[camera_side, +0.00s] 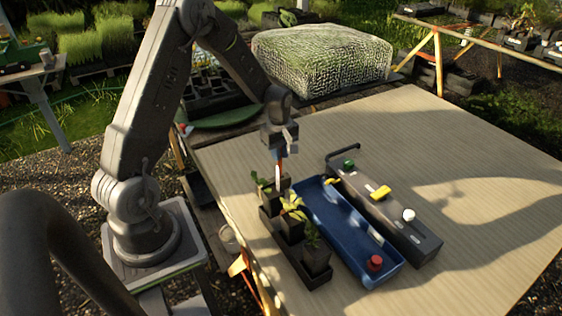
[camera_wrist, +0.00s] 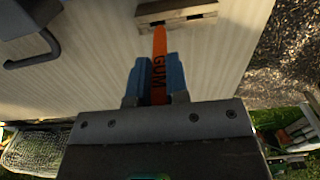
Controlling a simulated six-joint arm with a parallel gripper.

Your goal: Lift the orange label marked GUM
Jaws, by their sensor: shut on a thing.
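The orange label (camera_wrist: 159,66) carries dark letters reading GUM in the wrist view. My gripper (camera_wrist: 157,80) is shut on it, with a blue finger on each side. The label's far end points toward a wooden slatted piece at the top of that view. In the side view my gripper (camera_side: 279,150) is above the back end of the row of potted plants, and the orange label (camera_side: 280,166) hangs below it. I cannot tell whether its lower end is clear of the back pot.
Small potted plants (camera_side: 291,216) stand in a dark tray (camera_side: 268,226). Beside it lie a blue tray (camera_side: 345,240) with a red-topped item (camera_side: 375,263) and a dark grey box (camera_side: 424,244) with green, yellow and white knobs. The table's right side (camera_side: 470,170) is clear.

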